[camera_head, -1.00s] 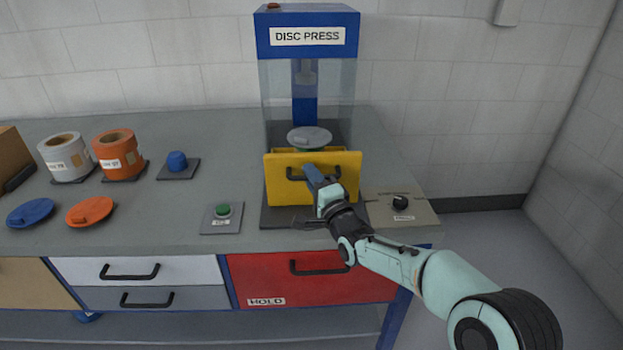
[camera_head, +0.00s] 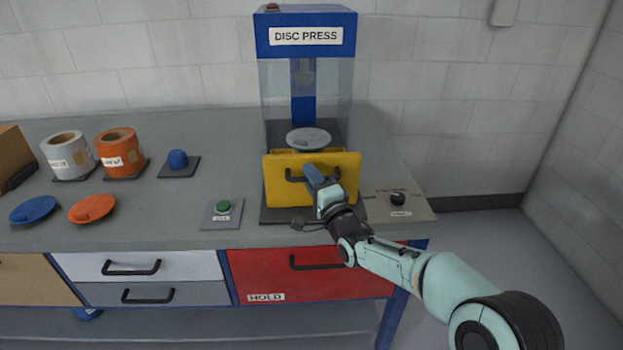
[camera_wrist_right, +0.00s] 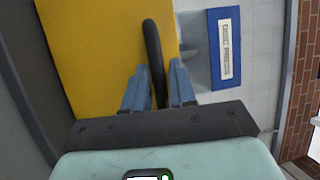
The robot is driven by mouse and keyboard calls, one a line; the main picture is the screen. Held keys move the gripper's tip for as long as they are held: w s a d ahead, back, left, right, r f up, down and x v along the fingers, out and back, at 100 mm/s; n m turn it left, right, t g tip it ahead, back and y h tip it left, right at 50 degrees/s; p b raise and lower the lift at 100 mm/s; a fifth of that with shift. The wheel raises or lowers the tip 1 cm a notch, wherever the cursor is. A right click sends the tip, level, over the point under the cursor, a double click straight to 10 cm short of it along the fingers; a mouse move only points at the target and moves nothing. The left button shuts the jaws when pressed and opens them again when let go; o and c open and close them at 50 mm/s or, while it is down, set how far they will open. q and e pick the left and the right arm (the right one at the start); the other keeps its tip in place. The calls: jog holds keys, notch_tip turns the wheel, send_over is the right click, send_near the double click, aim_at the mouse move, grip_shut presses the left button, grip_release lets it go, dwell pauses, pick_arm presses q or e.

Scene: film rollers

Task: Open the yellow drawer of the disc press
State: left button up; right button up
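The disc press (camera_head: 305,37) stands on the bench, with a blue head and clear sides. Its yellow drawer (camera_head: 345,188) has a black bar handle (camera_head: 294,177). A strip of yellow rim shows behind the drawer front, so it stands at least a little out. My right gripper (camera_head: 312,172) is at the handle. In the right wrist view its two blue fingers (camera_wrist_right: 159,75) lie on either side of the black handle (camera_wrist_right: 152,42), close against it. The drawer's inside is mostly hidden by its front. My left gripper is not in view.
A grey round plate (camera_head: 308,138) sits behind the drawer front. A green button (camera_head: 223,207) is to the left and a black knob (camera_head: 397,199) to the right. Rolls (camera_head: 118,153) and lids (camera_head: 92,208) stand farther left. A red drawer (camera_head: 300,278) lies below.

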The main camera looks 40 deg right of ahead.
jog(key=shift+s, duration=0.1)
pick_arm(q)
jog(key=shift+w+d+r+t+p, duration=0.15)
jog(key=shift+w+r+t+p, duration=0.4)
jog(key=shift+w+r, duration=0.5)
pick_arm(e)
jog(key=v, duration=1.3)
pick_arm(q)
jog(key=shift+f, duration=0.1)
pick_arm(e)
jog(key=shift+s, duration=0.1)
